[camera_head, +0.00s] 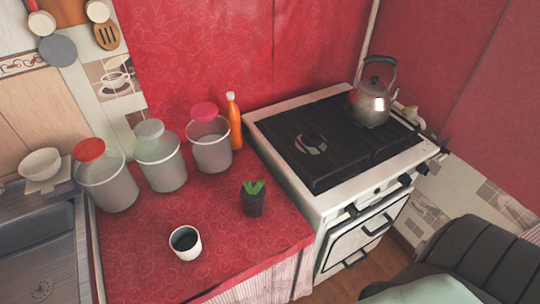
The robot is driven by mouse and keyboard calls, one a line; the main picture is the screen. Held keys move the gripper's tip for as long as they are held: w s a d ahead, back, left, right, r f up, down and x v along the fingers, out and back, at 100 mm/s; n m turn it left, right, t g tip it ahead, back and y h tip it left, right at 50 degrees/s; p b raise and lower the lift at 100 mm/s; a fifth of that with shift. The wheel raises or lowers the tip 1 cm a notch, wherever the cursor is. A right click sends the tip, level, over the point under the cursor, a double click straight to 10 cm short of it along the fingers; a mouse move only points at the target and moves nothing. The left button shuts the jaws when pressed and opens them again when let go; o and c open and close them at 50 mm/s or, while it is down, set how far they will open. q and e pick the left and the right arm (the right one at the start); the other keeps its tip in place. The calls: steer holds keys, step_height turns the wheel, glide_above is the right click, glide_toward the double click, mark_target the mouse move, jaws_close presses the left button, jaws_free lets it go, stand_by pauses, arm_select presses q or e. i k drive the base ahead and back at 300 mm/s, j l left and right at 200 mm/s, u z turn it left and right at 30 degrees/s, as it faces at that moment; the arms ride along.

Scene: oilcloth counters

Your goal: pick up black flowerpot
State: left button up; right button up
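A small black flowerpot (253,206) with a green plant (253,187) stands upright on the red oilcloth counter (140,250), near its right side and beside the stove. Neither of my grippers shows in the head view, so nothing is seen holding or touching the pot.
A white cup (186,243) with dark contents stands left of the pot. Behind are lidded jars (160,163) and an orange bottle (234,122). A stove (325,140) with a kettle (370,103) is at right, a sink (38,250) at left. The counter's front is mostly clear.

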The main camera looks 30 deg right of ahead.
mark_target(252, 194)
steer(key=z, duration=0.85)
